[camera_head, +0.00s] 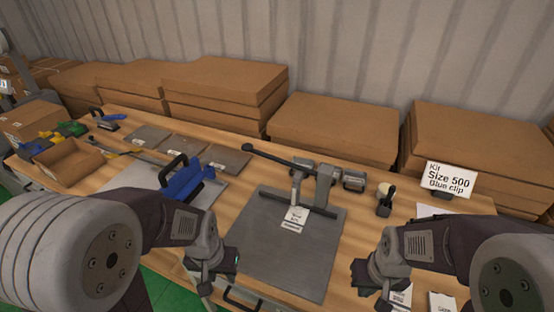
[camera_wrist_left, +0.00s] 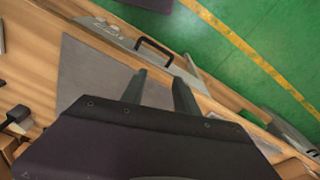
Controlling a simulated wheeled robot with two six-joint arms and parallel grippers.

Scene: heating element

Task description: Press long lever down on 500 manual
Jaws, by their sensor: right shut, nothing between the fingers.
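The 500 manual press (camera_head: 325,185) is a grey metal clamp at the back of a dark grey plate (camera_head: 278,245), with a white label on its front. Its long lever (camera_head: 268,157) is a thin dark bar with a black knob, reaching out to the left from the clamp, nearly level. My left gripper (camera_head: 225,268) is left of the plate's front part, well short of the lever; its two fingers stand apart and empty in the left wrist view (camera_wrist_left: 160,80). My right gripper (camera_head: 362,278) is shut and empty, right of the plate's front part. Neither touches the lever.
A small black-handled part (camera_head: 386,200) and a "Size 500 Blue clip" sign (camera_head: 449,179) stand right of the press. Cardboard boxes (camera_head: 340,128) line the back of the wooden table.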

